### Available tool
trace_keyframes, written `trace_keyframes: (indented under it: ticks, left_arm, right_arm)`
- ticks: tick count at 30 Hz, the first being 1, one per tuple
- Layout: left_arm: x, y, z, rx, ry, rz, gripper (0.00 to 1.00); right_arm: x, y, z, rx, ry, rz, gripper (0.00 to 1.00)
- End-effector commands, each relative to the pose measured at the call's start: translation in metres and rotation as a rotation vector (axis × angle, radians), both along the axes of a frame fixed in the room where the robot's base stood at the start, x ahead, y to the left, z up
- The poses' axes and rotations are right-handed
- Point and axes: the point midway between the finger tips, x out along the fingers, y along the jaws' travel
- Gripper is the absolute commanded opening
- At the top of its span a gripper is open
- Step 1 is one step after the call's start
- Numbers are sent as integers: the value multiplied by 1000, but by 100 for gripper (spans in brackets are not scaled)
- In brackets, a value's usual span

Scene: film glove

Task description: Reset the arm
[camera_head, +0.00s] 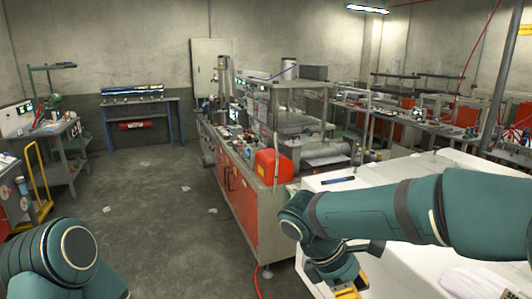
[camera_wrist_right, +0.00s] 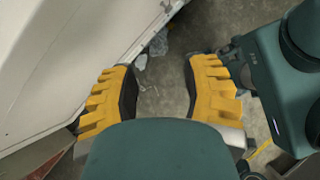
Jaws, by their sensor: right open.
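My right arm (camera_head: 380,212) comes in from the right over a white-topped bench (camera_head: 345,181). It bends down at the bench's near left corner. The right gripper (camera_head: 350,290) shows only in part at the bottom edge, with yellow finger pads. In the right wrist view the right gripper (camera_wrist_right: 162,72) is open and empty, its two yellow-padded fingers wide apart above the grey floor. My left arm (camera_head: 65,250) shows at the bottom left; its gripper is out of view.
A red-and-grey machine bench (camera_head: 243,197) with a red box (camera_head: 273,167) stands ahead. A blue-legged table (camera_head: 140,102) is at the back wall. A work cart (camera_head: 55,140) is at the left. The floor between has small litter. A white side (camera_wrist_right: 60,50) borders the right gripper.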

Motion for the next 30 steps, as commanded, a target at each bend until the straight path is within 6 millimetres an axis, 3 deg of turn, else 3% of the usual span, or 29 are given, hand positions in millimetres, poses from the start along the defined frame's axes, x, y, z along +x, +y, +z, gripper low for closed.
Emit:
trace_keyframes:
  ticks: [1, 8, 15, 22, 27, 30]
  left_arm:
    - [-1, 0, -7, 1, 2, -1, 99]
    - [-1, -2, -21, 1, 4, -4, 99]
    - [-3, -2, -41, 4, 9, -4, 99]
    - [-4, -3, -59, 6, 12, -7, 99]
    - [-5, -4, -72, 7, 15, -8, 99]
    - [-5, -4, -77, 7, 16, -10, 99]
  right_arm:
    - [0, 4, -28, 44, 7, -17, 47]
    - [-8, 33, -138, 292, -11, -164, 47]
    - [-30, 72, -254, 564, -70, -496, 47]
    - [-47, 91, -338, 720, -194, -914, 47]
    - [-56, 86, -385, 752, -331, -1218, 47]
    - [-60, 78, -403, 748, -406, -1347, 47]
